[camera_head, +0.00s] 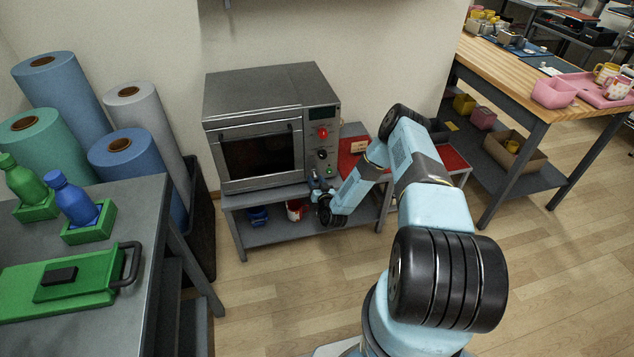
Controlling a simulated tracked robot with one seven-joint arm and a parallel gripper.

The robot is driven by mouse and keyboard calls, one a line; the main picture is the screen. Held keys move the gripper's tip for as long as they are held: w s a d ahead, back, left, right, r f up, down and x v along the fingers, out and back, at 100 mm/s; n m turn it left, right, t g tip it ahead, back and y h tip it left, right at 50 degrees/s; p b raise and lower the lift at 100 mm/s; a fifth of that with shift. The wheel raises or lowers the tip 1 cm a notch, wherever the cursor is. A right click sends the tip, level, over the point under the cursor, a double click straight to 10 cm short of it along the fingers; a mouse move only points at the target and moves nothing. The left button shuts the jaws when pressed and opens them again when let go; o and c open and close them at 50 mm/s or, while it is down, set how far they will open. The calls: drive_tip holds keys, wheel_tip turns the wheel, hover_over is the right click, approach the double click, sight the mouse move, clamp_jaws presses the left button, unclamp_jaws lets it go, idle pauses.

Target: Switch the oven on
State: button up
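The oven (270,87) is a grey metal box on a low metal stand. Its dark-windowed door (258,157) looks shut. A control panel on its right side carries a dark display (323,112), a large red button (322,133), a dark knob (321,155) and a small green button (328,171). My arm reaches in from the lower right. My gripper (314,181) is at the lower part of the panel, just below and left of the green button. It is small here, and I cannot tell whether its fingers are open or touching the panel.
Cans sit on the stand's lower shelf (275,232). Rolls (62,90) stand at left, behind a grey table (135,205) with bottles and a green press. A wooden bench (510,75) stands at right. The floor between is clear.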

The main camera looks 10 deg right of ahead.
sight(315, 175)
clamp_jaws()
drive_tip(key=shift+r, duration=0.15)
drive_tip(key=shift+r+g, duration=0.35)
drive_tip(key=shift+g, duration=0.4)
drive_tip(key=shift+r+g, duration=0.3)
drive_tip(key=shift+g, duration=0.45)
drive_tip(key=shift+w+r+m+g, duration=0.1)
drive_tip(key=shift+r+g, duration=0.15)
drive_tip(key=shift+g, duration=0.45)
drive_tip(key=shift+s+r+m+g, duration=0.1)
drive_tip(key=shift+r+g, duration=0.2)
drive_tip(key=shift+g, duration=0.4)
drive_tip(key=shift+w+r+m+g, duration=0.1)
drive_tip(key=shift+r+g, duration=0.15)
drive_tip(key=shift+g, duration=0.45)
drive_tip(key=shift+o, duration=0.6)
unclamp_jaws()
